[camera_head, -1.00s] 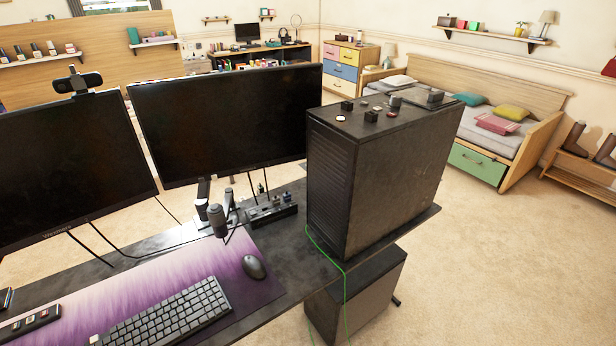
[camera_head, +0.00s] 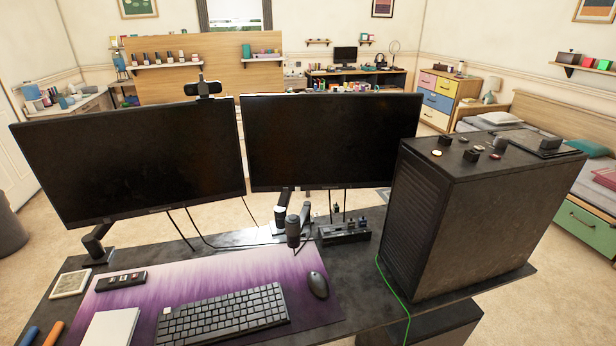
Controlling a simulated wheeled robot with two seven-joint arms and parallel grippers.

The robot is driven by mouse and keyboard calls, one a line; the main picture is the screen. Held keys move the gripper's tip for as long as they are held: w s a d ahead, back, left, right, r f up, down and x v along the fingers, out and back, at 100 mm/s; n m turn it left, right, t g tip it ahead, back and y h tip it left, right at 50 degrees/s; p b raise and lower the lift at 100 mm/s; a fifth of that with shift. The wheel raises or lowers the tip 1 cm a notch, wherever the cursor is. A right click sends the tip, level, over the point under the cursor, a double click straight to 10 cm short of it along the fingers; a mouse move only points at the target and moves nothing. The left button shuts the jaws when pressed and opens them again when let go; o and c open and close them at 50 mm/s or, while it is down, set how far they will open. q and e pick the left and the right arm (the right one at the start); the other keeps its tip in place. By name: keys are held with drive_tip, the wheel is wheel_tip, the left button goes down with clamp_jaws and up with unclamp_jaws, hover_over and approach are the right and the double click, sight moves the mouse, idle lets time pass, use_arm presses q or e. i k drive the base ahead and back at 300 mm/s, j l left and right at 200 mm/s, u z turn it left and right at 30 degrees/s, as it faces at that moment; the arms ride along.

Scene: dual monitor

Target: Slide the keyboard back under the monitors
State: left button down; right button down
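The dark grey keyboard (camera_head: 222,314) lies on a purple desk mat (camera_head: 190,276), near the front of the desk and a little tilted in the picture. Two black monitors stand behind it: the left monitor (camera_head: 130,160) and the right monitor (camera_head: 330,140). Clear mat shows between the keyboard and the monitors. Neither of my grippers is in view.
A mouse (camera_head: 318,285) sits right of the keyboard, a white pad (camera_head: 111,327) left of it. A microphone (camera_head: 293,230) and a small black box (camera_head: 345,233) stand behind the mat. A large PC tower (camera_head: 480,215) fills the desk's right end.

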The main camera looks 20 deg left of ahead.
sight(226, 318)
drive_tip(key=u, duration=1.4)
